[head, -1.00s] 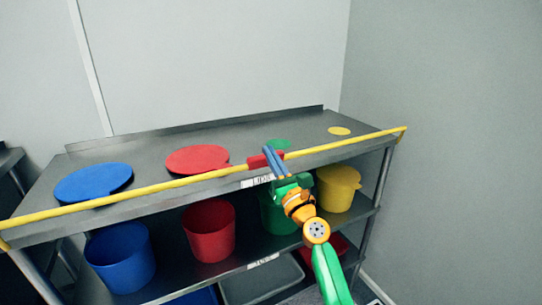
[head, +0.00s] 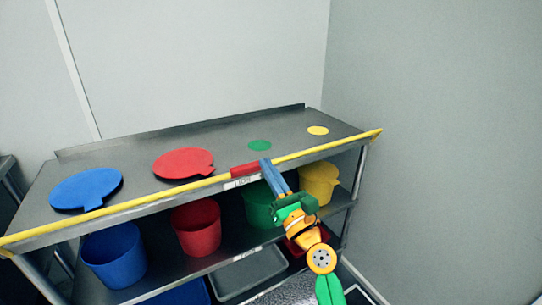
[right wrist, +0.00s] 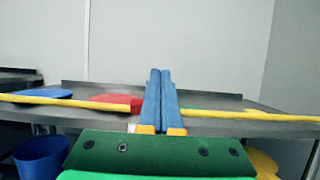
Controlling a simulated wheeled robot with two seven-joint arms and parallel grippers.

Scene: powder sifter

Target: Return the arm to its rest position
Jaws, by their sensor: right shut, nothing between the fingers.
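My right gripper (head: 265,163) shows in the head view, its blue fingers pointing up and away, in front of the shelf's front edge. In the right wrist view the two blue fingers (right wrist: 160,98) lie side by side, closed, with nothing visible between them. The green and orange wrist (head: 298,215) and arm come up from the lower right. My left gripper is in neither view.
The steel shelf (head: 232,143) carries a blue lid (head: 84,188), a red lid (head: 183,162), and green (head: 260,145) and yellow (head: 317,130) discs. Below stand blue (head: 114,257), red (head: 198,229), green (head: 258,207) and yellow (head: 319,180) buckets. A grey tray (head: 248,272) lies lower down.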

